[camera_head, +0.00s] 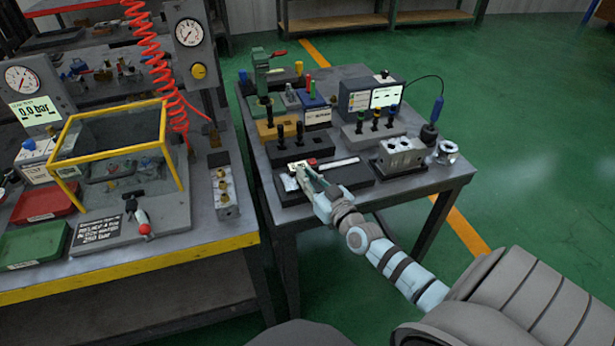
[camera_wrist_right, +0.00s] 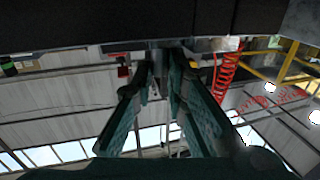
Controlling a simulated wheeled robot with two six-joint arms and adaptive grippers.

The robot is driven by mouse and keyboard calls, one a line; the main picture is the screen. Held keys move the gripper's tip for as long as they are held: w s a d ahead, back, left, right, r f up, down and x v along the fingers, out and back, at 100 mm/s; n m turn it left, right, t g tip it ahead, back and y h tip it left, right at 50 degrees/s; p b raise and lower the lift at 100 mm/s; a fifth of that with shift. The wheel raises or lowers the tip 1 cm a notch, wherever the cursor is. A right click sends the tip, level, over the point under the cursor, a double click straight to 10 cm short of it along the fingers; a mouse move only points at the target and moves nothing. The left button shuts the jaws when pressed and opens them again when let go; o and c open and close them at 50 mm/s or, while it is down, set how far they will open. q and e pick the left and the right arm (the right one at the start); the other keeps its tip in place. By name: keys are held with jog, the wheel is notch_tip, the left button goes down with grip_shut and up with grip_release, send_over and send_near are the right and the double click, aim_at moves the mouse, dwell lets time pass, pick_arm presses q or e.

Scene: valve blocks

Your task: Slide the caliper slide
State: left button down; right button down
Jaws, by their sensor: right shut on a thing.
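The caliper (camera_head: 338,163) lies on a dark block (camera_head: 362,176) at the front of the small grey table, its pale beam running left to right. The caliper slide (camera_head: 297,167) is at the left end of the beam, with a small red part beside it. My right gripper (camera_head: 302,175) reaches in from the front right and is shut on the slide, partly hiding it. In the right wrist view, the fingers (camera_wrist_right: 163,62) come close together under a dark block edge, with a small red part to their left. My left gripper is not in view.
A metal valve block (camera_head: 400,154) and a round flanged part (camera_head: 446,152) stand to the right. A bench with a yellow-framed box (camera_head: 110,148) is at left.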

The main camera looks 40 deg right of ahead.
jog(key=d, duration=0.1)
jog(key=s+d, duration=0.1)
jog(key=d+b, duration=0.1)
jog(key=d, duration=0.1)
jog(key=shift+s+f, duration=0.1)
jog(key=shift+s, duration=0.15)
jog(key=c, duration=1.6)
grip_release()
jog(key=s, duration=0.8)
jog(key=s+a, duration=0.1)
jog(key=s, duration=0.3)
